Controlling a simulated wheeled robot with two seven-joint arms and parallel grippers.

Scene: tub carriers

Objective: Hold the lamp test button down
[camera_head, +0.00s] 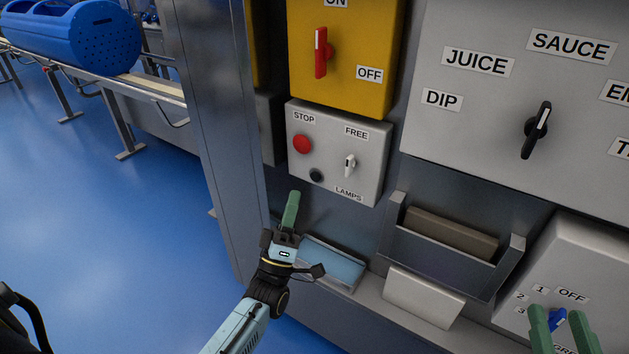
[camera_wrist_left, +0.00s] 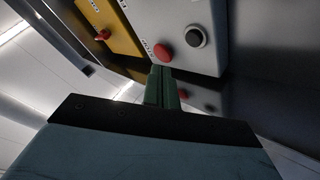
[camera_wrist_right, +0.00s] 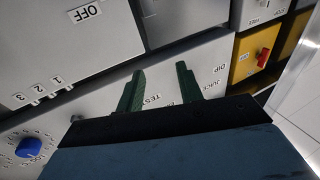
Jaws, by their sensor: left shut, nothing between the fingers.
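The grey box (camera_head: 371,140) carries a red STOP button (camera_head: 302,144), a small black button (camera_head: 316,175), a white lever (camera_head: 350,165) and the labels FREE and LAMPS. The black button, nearest the LAMPS label at the box's lower edge, also shows in the left wrist view (camera_wrist_left: 195,37). My left gripper (camera_head: 294,194) is shut and empty, its fingertips just below and left of the black button and apart from it. In the left wrist view its fingertips (camera_wrist_left: 161,72) point below the red button. My right gripper (camera_wrist_right: 161,68) is open and empty, low at the right.
A yellow box (camera_head: 345,85) with a red handle is above the grey box. A large panel (camera_head: 480,95) with a black selector is to the right. A document holder (camera_head: 440,262) is below, and a box with a blue knob (camera_head: 557,320) is near my right gripper.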

